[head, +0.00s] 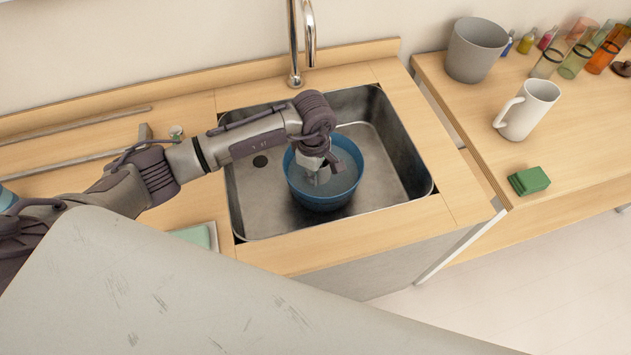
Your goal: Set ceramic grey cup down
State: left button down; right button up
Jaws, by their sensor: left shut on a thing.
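My left gripper (321,172) reaches down into a blue bowl (322,202) that stands in the metal sink. It is shut on a small greyish thing inside the bowl, which may be the ceramic grey cup. The fingers and wrist hide most of it, so its shape and whether it touches the bowl's bottom cannot be told. My right gripper is not in view.
The sink (394,165) has bare floor around the bowl, and a tap (295,60) stands behind. A counter on the right holds a grey pot (476,50), a white mug (527,110), a green sponge (529,181) and several coloured glasses (577,62).

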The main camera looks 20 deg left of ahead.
aim_at(314, 193)
pick_arm(q)
notch_tip(314, 193, down, 4)
jog(key=shift+f, duration=0.2)
jog(key=shift+f, duration=0.25)
jog(key=c, duration=1.3)
grip_release()
jog(key=shift+r, duration=0.1)
